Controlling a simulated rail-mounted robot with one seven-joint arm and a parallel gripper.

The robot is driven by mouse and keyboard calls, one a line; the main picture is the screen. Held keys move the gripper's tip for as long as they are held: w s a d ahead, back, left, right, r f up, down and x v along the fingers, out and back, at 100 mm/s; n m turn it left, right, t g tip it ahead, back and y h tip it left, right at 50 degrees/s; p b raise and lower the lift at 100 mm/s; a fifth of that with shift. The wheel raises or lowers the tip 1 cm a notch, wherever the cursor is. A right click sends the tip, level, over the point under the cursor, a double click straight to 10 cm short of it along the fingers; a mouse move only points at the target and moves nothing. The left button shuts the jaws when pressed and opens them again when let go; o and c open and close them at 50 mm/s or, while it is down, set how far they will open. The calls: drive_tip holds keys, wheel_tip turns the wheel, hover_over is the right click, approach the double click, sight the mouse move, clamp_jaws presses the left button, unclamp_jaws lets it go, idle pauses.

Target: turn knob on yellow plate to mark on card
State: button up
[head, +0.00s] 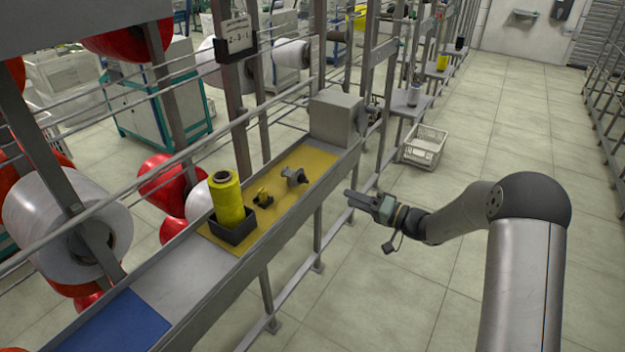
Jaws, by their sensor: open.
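The yellow plate (272,222) lies along the grey rail bench in the middle of the head view. A grey round fitting that looks like the knob (295,176) stands on it, with a small yellow and black part (262,196) to its left. The knob's setting is too small to read. The white card (235,37) sits in a dark holder on an upright post above the bench; its mark is not readable. My gripper (349,198) is to the right of the plate, out past the bench edge, apart from the knob. It points left and holds nothing visible.
A yellow thread cone (228,200) stands in a black tray (233,234) at the plate's left end. A grey box (337,118) stands at its far end. Thin rails and posts run behind the bench. A blue mat (113,326) lies nearer. Open floor is on the right.

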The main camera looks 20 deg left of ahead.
sight(307, 181)
drive_tip(key=p+x, duration=0.4)
drive_tip(key=x, duration=0.9)
drive_tip(key=shift+w+a, duration=0.15)
drive_tip(key=shift+a, duration=0.15)
drive_tip(key=shift+c, duration=0.3)
drive_tip(key=c, duration=0.9)
